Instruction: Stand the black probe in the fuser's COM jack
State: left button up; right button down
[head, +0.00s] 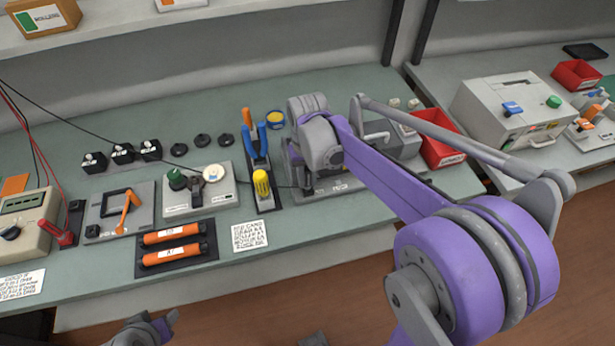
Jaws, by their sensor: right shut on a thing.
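The fuser (328,190) is a grey unit with a white label at the back middle of the bench, largely covered by my right arm. My right gripper (326,160) is over the fuser's left part, its fingertips hidden by my wrist. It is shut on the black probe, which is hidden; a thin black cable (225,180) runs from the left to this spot. The COM jack cannot be made out, so I cannot tell whether the probe touches it.
The meter (22,228) stands at the far left. A tool holder with pliers (262,138) and a yellow-handled screwdriver (261,184) is just left of the fuser. A red bin (440,152) is to its right. Orange rollers (171,233) lie in front.

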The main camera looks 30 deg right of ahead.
jog(key=shift+f, duration=0.1)
jog(key=c, duration=0.6)
grip_release()
notch_tip(320, 180, up, 11)
jog(key=shift+f+p, duration=0.1)
jog(key=shift+p, duration=0.3)
jog(key=s+a+f+n+t, duration=0.1)
jog(key=s+a+f+t, duration=0.1)
jog(key=s+f, duration=0.3)
jog(key=s+a+f+n+t, duration=0.1)
jog(key=s+a+f+t, duration=0.2)
jog(key=s, duration=0.7)
notch_tip(320, 180, down, 2)
jog(key=shift+s+a+n, duration=0.3)
jog(key=shift+a, duration=0.6)
